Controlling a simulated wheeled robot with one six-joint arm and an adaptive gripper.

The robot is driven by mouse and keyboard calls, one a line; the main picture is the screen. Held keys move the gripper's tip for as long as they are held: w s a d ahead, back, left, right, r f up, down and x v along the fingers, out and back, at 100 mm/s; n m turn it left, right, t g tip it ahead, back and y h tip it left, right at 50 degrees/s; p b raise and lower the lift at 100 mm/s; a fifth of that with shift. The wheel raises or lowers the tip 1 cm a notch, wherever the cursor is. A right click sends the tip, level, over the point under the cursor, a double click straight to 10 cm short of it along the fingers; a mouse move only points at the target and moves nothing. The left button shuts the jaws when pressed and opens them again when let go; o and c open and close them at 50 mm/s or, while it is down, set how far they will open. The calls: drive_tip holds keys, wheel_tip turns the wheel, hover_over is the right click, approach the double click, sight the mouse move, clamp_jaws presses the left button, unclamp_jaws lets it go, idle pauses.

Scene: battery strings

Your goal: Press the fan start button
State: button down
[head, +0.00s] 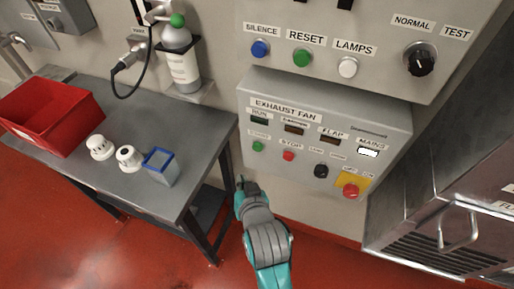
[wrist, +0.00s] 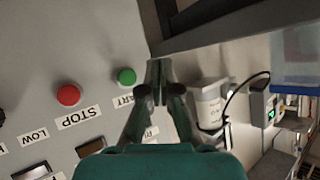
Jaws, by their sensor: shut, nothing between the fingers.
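The exhaust fan panel (head: 300,183) is a grey box on the wall. Its green start button (head: 257,146) is at the panel's lower left, with a red stop button (head: 288,156) to its right. In the wrist view the green button (wrist: 126,76) is just left of my fingertips, and the red button (wrist: 68,95) is farther left. My gripper (wrist: 158,70) is shut and empty, and its fingers partly cover the start label. In the head view my gripper (head: 240,184) is below the panel's lower left corner, apart from the button. The depth gap is hard to tell.
A black selector (head: 321,171) and a red emergency knob (head: 351,190) share the panel. An alarm box (head: 330,85) is above it. A grey table (head: 205,125) at left holds a red bin (head: 75,135), white fittings and a blue-rimmed container (head: 161,168). A bottle (head: 180,65) hangs on the wall.

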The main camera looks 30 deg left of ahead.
drive_tip(key=w+a, duration=0.2)
drive_tip(key=w, duration=0.5)
drive_tip(key=shift+w, duration=0.4)
drive_tip(key=shift+w, duration=0.15)
idle(1.1)
drive_tip(key=shift+w, duration=0.25)
drive_tip(key=shift+w+a, duration=0.2)
drive_tip(key=shift+w, duration=0.5)
idle(1.0)
drive_tip(key=shift+s, duration=0.1)
drive_tip(key=shift+s+d, duration=0.25)
drive_tip(key=shift+s, duration=0.75)
drive_tip(key=shift+s, duration=0.1)
drive_tip(key=shift+s+d, duration=0.2)
drive_tip(key=shift+s, duration=0.6)
drive_tip(key=shift+s+d, duration=0.2)
drive_tip(key=shift+s, duration=0.55)
drive_tip(key=shift+s+d, duration=0.2)
drive_tip(key=shift+s, duration=0.6)
